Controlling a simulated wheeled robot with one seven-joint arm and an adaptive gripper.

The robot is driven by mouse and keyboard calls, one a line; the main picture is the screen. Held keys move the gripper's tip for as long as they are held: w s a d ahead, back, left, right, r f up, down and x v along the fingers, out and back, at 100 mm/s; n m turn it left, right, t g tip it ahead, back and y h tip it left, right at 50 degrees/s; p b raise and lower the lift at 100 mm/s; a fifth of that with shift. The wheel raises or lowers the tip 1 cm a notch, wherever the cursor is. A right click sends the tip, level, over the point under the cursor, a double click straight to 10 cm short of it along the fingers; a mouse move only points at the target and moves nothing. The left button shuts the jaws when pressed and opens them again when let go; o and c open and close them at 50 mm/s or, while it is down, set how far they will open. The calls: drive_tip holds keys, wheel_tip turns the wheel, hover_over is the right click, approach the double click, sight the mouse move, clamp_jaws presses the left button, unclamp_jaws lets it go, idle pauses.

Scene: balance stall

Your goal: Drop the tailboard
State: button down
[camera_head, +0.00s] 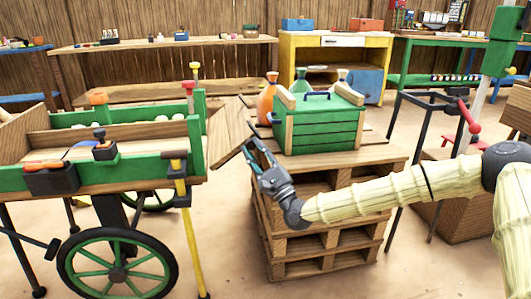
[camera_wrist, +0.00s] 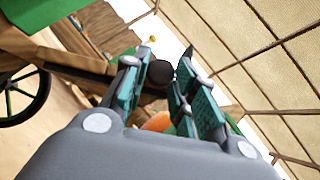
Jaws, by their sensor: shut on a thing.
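The green handcart (camera_head: 130,178) stands at the left. Its wooden tailboard (camera_head: 226,132) is at the cart's right end and leans outward, its outer edge over the gap towards the pallet stack. My gripper (camera_head: 252,150) is at the tailboard's outer edge. In the wrist view my gripper's fingers (camera_wrist: 160,88) are closed around a dark round knob (camera_wrist: 160,73), beside what looks like the tailboard's brown edge (camera_wrist: 85,65). The exact contact is partly hidden by the fingers.
A pallet stack (camera_head: 325,225) stands right of the tailboard, bearing a green crate (camera_head: 318,125) and orange bottle (camera_head: 267,100). A yellow prop (camera_head: 187,225) stands at the cart's near right corner. Sandy floor is open between cart and pallets.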

drive_tip(key=shift+d+f+m+t+h+b, duration=0.25)
drive_tip(key=shift+f+m+t+h+b, duration=0.25)
drive_tip(key=shift+m, duration=0.4)
drive_tip(key=shift+d+f+m+t+h+b, duration=0.2)
drive_tip(key=shift+f+m+t+h, duration=0.2)
drive_tip(key=shift+f+m+t, duration=0.35)
drive_tip(key=shift+m, duration=0.25)
drive_tip(key=c, duration=1.1)
unclamp_jaws()
drive_tip(key=shift+c, duration=0.2)
drive_tip(key=v, duration=1.2)
